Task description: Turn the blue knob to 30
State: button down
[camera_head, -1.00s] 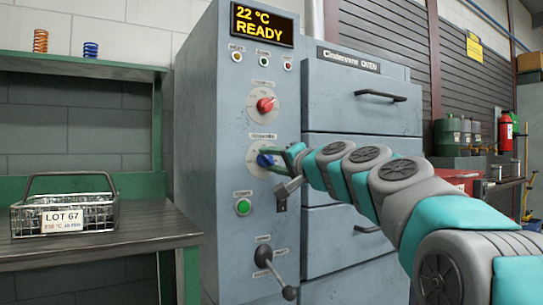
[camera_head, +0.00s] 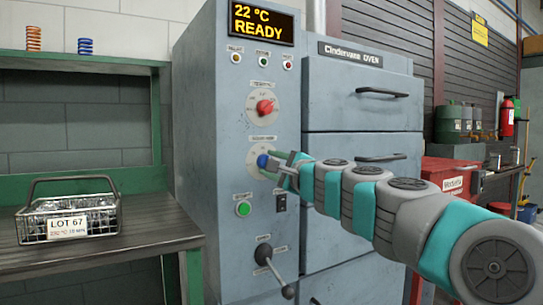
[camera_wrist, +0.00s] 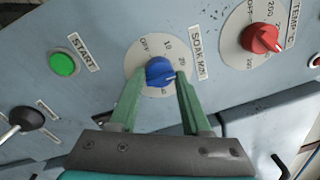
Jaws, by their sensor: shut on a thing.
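The blue knob (camera_wrist: 160,71) sits on a pale round dial (camera_wrist: 137,62) beside a label reading "SOAK MIN". In the wrist view its white pointer mark faces right, roughly near the 20; "OFF" and 10 also show, and the lower numbers are partly hidden. My gripper (camera_wrist: 157,82) is shut on the blue knob, with one green finger on each side. In the head view the blue knob (camera_head: 262,161) shows at the tip of my gripper (camera_head: 270,164), below the red knob (camera_head: 265,107).
A red knob (camera_wrist: 261,38) marked "TEMP °C" and a green start button (camera_wrist: 63,64) flank the blue knob. A black lever (camera_head: 271,262) juts out below. A wire basket (camera_head: 68,212) labelled "LOT 67" stands on the left bench. The display (camera_head: 261,22) reads "22 °C READY".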

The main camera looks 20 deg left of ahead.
jog(key=m+h+p, duration=0.1)
jog(key=m+p, duration=0.4)
jog(key=m, duration=0.4)
jog(key=shift+s+a+f, duration=0.1)
jog(key=shift+a, duration=0.05)
jog(key=shift+m, duration=0.4)
jog(key=shift+c, duration=2)
grip_release()
jog(key=b+v, duration=0.1)
jog(key=v, duration=0.6)
jog(key=shift+s+d, duration=0.25)
